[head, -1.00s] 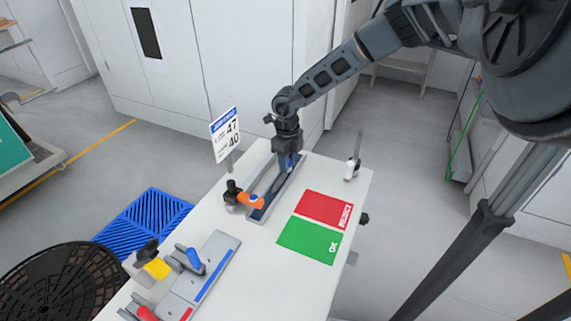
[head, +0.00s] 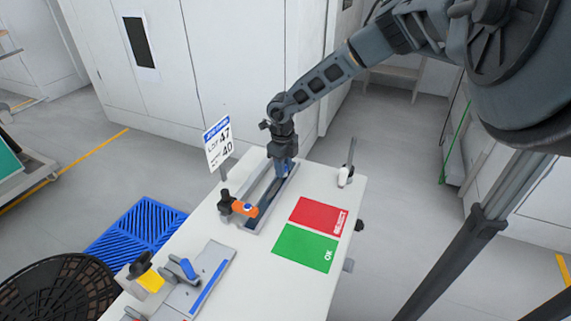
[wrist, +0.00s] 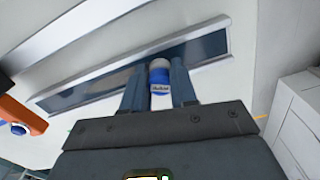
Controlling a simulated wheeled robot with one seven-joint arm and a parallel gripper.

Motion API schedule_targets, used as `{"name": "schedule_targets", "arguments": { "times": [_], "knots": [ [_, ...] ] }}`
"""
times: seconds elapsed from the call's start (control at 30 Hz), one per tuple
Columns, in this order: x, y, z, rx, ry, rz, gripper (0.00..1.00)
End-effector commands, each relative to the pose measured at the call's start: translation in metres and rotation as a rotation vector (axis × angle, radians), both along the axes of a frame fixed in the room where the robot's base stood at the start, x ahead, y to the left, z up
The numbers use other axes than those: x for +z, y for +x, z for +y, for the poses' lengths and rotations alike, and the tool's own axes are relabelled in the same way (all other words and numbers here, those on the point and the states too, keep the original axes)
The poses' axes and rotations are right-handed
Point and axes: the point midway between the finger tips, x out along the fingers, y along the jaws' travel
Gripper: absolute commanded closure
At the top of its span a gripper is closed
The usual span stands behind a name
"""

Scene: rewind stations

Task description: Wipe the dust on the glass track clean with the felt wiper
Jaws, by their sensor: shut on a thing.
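My gripper (wrist: 160,92) is shut on the felt wiper (wrist: 160,80), which shows as a blue and white piece with a label between the fingers. The glass track (wrist: 100,89) is a dark strip in a pale metal frame. It also shows in the head view (head: 264,198), running lengthwise on the white table. My gripper (head: 283,170) points down over the track's far end. The wiper's lower end is at or just above the glass; I cannot tell whether it touches. No dust can be made out at this size.
An orange clamp with a blue knob (head: 243,209) sits at the track's near end. A sign (head: 219,144) stands left of it. Red (head: 312,213) and green (head: 303,248) mats lie right. A blue-handled fixture (head: 210,272) is nearer. A white-based post (head: 345,175) stands far right.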

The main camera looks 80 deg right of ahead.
Motion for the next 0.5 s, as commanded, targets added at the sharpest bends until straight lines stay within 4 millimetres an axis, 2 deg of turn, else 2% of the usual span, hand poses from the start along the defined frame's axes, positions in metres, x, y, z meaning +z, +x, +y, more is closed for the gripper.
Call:
{"name": "schedule_targets", "arguments": {
  "times": [0.5],
  "knots": [
    [0.000,0.007,0.027,0.001,0.002,-0.001,0.97]
  ]
}}
